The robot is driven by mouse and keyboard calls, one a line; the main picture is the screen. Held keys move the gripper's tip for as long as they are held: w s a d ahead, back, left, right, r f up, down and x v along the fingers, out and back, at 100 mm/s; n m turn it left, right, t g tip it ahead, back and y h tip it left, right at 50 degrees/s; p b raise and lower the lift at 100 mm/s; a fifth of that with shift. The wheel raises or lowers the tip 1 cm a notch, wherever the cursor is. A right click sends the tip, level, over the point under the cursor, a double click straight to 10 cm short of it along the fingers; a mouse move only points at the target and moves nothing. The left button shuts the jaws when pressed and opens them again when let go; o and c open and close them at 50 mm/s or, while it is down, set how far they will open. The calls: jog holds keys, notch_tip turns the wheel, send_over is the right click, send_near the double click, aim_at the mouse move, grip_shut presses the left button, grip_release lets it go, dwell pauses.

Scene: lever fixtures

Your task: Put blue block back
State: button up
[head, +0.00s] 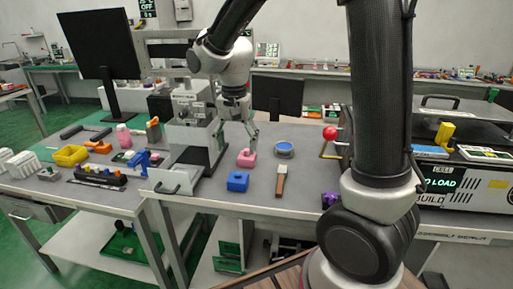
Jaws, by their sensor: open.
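The blue block (238,182) sits on the grey table near its front edge. Nothing shows between the fingers. I cannot tell the exact gap between the fingertips and the pink block.
A brush-like tool (281,182) and a round blue-topped container (284,149) lie to the right. A lever with a red ball (330,133) and a large black case (470,165) are farther right.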

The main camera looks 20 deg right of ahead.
jog(key=s+d+r+n+t, duration=0.2)
jog(key=s+d+r, duration=0.3)
jog(key=s, duration=0.5)
jog(key=s+d+r+n+t, duration=0.2)
jog(key=s+d+r+n, duration=0.2)
jog(key=s+d, duration=0.6)
jog(key=shift+r+n, duration=0.4)
jog(key=shift+r, duration=0.35)
